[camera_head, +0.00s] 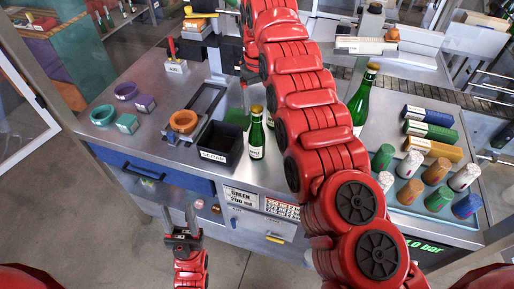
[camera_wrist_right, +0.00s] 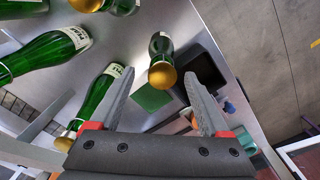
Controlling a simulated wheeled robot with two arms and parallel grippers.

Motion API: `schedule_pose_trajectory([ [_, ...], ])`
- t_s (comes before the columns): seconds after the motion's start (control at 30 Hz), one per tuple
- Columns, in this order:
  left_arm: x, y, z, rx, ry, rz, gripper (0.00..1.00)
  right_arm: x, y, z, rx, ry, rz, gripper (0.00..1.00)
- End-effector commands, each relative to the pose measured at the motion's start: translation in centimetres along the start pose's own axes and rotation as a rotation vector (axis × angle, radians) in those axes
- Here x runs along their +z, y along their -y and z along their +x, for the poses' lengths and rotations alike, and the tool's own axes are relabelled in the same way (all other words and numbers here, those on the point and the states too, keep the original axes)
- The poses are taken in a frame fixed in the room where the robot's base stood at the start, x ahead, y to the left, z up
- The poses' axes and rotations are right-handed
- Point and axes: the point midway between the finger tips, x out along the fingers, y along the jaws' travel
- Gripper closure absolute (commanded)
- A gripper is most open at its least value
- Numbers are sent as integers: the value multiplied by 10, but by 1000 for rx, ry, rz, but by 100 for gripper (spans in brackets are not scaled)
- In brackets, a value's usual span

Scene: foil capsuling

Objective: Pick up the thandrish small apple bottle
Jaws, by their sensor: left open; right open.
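A green bottle (camera_head: 256,138) with a gold cap and a pale label stands beside the black bin. A taller-looking green bottle (camera_head: 362,98) stands right of my right arm. I cannot make out which is the thandrish small apple bottle. My right gripper (camera_wrist_right: 160,74) is open in the right wrist view, and a gold-capped bottle (camera_wrist_right: 162,68) shows between its fingertips, apparently beyond them and not held. My left gripper (camera_head: 182,222) is open and empty in front of the bench.
The black bin (camera_head: 221,152) adjoins the bottle; an orange ring-shaped bowl (camera_head: 184,121) stands left of it. A tray (camera_head: 408,208) of coloured capsules is at right. My right arm crosses the bench and hides its middle. Small bowls and blocks stand at left.

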Motion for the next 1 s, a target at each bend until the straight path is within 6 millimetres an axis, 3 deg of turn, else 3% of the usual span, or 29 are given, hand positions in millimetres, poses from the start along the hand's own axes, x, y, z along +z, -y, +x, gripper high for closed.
schedule_pose_trajectory([
  [0.37,-2,0,9,0,-2,0,50,-1,0,18,1,-1,-1,20],
  [0.57,-6,2,32,0,-2,0,50,-2,1,33,0,5,0,20],
  [0.7,-8,2,48,0,-2,0,50,-4,1,56,1,3,0,20],
  [0.8,-9,2,50,0,-2,0,50,-4,1,68,0,1,0,20],
  [1.0,-8,2,47,0,-2,0,50,-5,1,70,0,-2,0,22],
])
